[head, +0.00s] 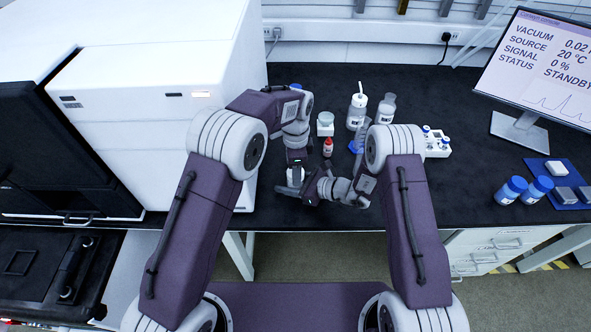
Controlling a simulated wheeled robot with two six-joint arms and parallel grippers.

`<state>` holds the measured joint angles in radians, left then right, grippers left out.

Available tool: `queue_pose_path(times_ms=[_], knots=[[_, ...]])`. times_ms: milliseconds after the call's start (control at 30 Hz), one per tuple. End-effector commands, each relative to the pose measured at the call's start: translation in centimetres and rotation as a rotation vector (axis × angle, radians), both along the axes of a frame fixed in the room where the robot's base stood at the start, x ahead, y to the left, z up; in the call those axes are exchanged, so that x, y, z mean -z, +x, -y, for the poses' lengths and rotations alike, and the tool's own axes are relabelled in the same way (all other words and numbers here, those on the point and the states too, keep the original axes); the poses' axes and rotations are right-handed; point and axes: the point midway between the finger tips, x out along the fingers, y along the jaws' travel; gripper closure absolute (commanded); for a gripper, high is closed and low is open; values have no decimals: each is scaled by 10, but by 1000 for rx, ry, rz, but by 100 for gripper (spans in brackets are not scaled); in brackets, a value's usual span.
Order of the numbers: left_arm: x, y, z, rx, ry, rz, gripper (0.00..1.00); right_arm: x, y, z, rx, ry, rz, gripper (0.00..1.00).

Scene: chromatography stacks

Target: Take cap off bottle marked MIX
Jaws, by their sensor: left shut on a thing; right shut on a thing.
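A small white bottle (294,178) is at the near edge of the black bench, between my two grippers; its marking is too small to read and its cap is hidden. My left gripper (295,165) comes down from above and is shut at the top of this bottle. My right gripper (290,190) reaches in from the right, low down, and is shut on the bottle. The grippers hide much of it, so I cannot tell whether cap and bottle are apart.
A white vial rack (437,145) and blue-capped jars (511,190) stand right. A large white instrument (165,90) blocks the left.

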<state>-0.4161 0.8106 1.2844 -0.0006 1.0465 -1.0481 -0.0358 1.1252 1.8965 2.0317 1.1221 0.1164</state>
Motion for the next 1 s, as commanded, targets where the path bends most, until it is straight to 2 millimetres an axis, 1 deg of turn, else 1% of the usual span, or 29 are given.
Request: queue_pose_path(times_ms=[33,100,367,433,600,700,767,800,833,867,933,1000], knots=[[0,0,0,1,0,-1,49,0,0,0,1,1,1,100],[0,0,0,1,0,-1,32,0,0,0,1,1,1,100],[-1,0,0,2,-1,0,32,0,0,0,0,1,0,100],[-9,1,1,2,-3,3,32,0,0,0,0,0,1,100],[-37,1,1,2,-2,3,32,0,0,0,0,0,1,100],[-44,0,0,2,-1,0,32,0,0,0,0,1,0,100],[-45,0,0,3,0,0,32,0,0,0,0,1,0,100],[-46,0,0,3,0,0,36,0,0,0,0,1,0,100],[-45,0,0,7,0,-1,36,0,0,0,0,1,0,100],[-45,0,0,19,0,-1,36,0,0,0,0,1,0,100],[-45,-1,0,97,2,-6,36,0,0,0,0,1,0,100],[-47,-3,-1,243,4,-16,36,0,0,0,0,1,0,100]])
